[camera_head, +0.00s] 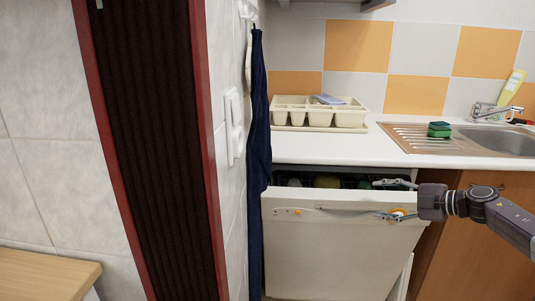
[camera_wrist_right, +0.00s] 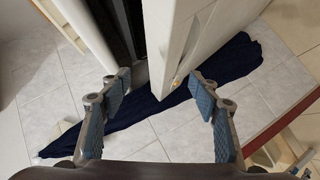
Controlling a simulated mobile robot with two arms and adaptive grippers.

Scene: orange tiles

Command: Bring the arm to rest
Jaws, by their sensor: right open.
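My right gripper (camera_head: 384,199) reaches in from the right at the top edge of the white dishwasher door (camera_head: 335,250). It is open. One finger shows above the door's top edge and the other in front of the door's upper panel. In the right wrist view, the two fingertips of the gripper (camera_wrist_right: 160,79) are spread apart. The upper end of the door (camera_wrist_right: 186,45) lies ahead, between and beyond them. I cannot tell whether a finger touches the door. My left gripper is not in view.
The dishwasher door is slightly ajar, with dark items in the gap. The worktop (camera_head: 310,148) above holds a cream cutlery tray (camera_head: 320,126), a green sponge (camera_head: 439,130) and a sink (camera_head: 500,139). A dark blue cloth (camera_head: 257,150) hangs left of the door.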

